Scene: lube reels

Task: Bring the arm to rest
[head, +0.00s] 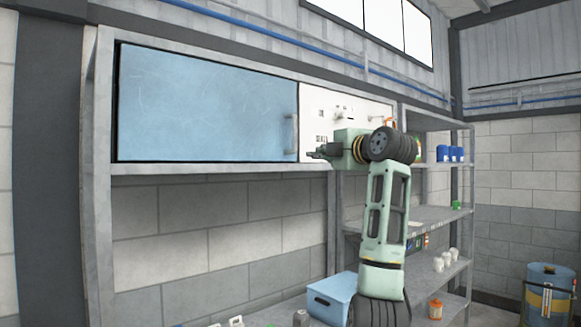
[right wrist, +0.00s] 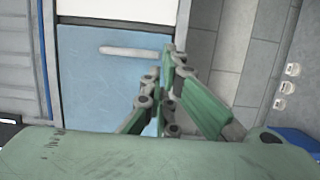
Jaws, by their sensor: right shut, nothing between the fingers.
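My right arm reaches up in front of the shelving, its pale green links bent at the elbow. My right gripper (head: 314,153) points left, close to the lower end of the handle (head: 290,134) of a blue cabinet door (head: 205,105). In the right wrist view the fingers of this gripper (right wrist: 170,50) are shut with nothing between them. The pale bar handle (right wrist: 135,51) lies just left of the fingertips there, on the blue door (right wrist: 85,90). I cannot tell whether they touch. My left gripper is not in view.
A white panel (head: 318,102) is right of the blue door. A grey shelf rack (head: 440,212) holds blue containers (head: 448,154) and white bottles (head: 444,261). A light blue box (head: 331,297) sits low. A blue drum (head: 548,292) stands at right.

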